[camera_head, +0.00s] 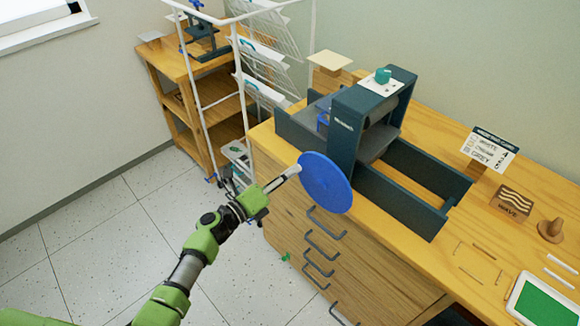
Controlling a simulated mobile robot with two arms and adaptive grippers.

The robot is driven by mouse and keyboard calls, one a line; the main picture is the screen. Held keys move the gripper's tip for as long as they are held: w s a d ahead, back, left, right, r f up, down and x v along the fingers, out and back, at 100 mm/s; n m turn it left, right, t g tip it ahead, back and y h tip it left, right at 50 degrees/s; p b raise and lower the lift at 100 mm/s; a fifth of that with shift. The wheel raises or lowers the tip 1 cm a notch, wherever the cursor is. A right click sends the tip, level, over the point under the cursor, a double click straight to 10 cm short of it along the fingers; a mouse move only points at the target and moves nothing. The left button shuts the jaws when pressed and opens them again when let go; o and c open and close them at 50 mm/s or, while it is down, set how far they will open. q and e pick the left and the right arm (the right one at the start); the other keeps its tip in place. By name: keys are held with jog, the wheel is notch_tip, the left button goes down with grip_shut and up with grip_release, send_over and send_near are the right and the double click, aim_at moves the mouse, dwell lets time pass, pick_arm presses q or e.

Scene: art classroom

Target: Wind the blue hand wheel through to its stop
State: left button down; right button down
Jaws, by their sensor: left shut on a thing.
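The blue hand wheel (326,183) is a disc on the near side of a dark teal press (345,125), which stands on the wooden cabinet top. A pale handle (285,177) sticks out from the wheel's left side toward my left gripper (264,194). The left gripper is shut on this handle, at the end of my green and grey arm coming from the lower left. The fingertips are small here, and the exact contact is hard to make out. My right gripper is not in view.
Drawer handles (322,245) line the cabinet front below the wheel. A white wire rack (236,90) stands close behind, left of the press. The floor at left is clear.

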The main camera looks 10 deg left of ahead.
aim_at(312, 197)
pick_arm(q)
jog(key=f+n, duration=0.3)
jog(key=shift+s+d+f, duration=0.1)
jog(key=shift+s+d, duration=0.1)
jog(key=shift+s+d+f, duration=0.15)
jog(key=shift+d+f, duration=0.05)
jog(key=shift+f, duration=0.3)
jog(key=shift+s+d+f, duration=0.15)
jog(key=shift+f, duration=0.3)
jog(key=shift+s+d+f+n, duration=0.15)
jog(key=shift+f+n, duration=0.15)
jog(key=shift+n, duration=0.2)
jog(key=shift+s+d+f+n, duration=0.15)
jog(key=shift+f+n, duration=0.1)
jog(key=shift+n, duration=0.25)
jog(key=shift+s+d+f, duration=0.4)
jog(key=shift+d+f, duration=0.15)
jog(key=shift+f, duration=0.1)
jog(key=shift+s+d+f, duration=0.65)
jog(key=shift+s+d, duration=0.05)
jog(key=shift+d, duration=0.15)
jog(key=shift+s+d, duration=0.1)
jog(key=c, duration=1.9)
grip_release()
jog(key=shift+r, duration=0.1)
